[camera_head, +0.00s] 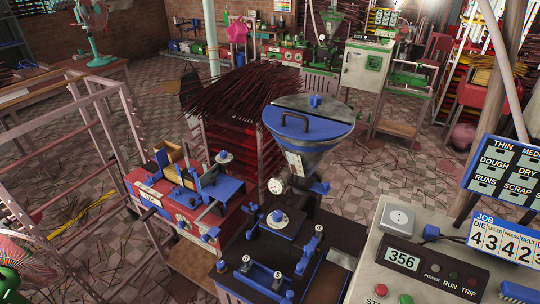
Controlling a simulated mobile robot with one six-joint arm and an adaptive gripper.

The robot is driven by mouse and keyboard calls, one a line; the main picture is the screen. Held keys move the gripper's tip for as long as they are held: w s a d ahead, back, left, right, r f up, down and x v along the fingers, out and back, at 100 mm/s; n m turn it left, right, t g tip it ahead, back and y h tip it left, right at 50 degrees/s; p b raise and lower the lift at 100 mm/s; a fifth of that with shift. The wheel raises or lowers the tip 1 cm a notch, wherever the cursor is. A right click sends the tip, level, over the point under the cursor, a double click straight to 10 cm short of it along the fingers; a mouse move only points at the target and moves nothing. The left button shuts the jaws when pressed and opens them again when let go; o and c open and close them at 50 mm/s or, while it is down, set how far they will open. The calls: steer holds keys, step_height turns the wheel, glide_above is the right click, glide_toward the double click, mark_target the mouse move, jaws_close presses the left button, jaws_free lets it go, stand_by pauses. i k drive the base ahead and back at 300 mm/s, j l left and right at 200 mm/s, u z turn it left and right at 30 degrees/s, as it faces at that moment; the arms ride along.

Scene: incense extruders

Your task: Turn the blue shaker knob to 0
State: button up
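No knob in view carries a readable "shaker" label or scale, so I cannot tell which one is the shaker knob or where it points. A red machine (178,212) with blue parts stands left of centre, and a small blue knob (212,234) shows at its front right. To its right is a blue extruder with a metal hopper (313,155), a round dial gauge (275,186) and several blue knobs and fittings on its deck. A blue part (520,292) is cut off at the lower right edge. My gripper is not in view.
A control box with a display reading 356 (403,257) and buttons fills the lower right, with job boards (506,238) behind it. A pink metal rack (98,150) and a fan (22,268) stand at left. Tiled floor is open beyond.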

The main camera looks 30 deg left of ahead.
mark_target(181, 224)
steer(key=u, duration=1.9)
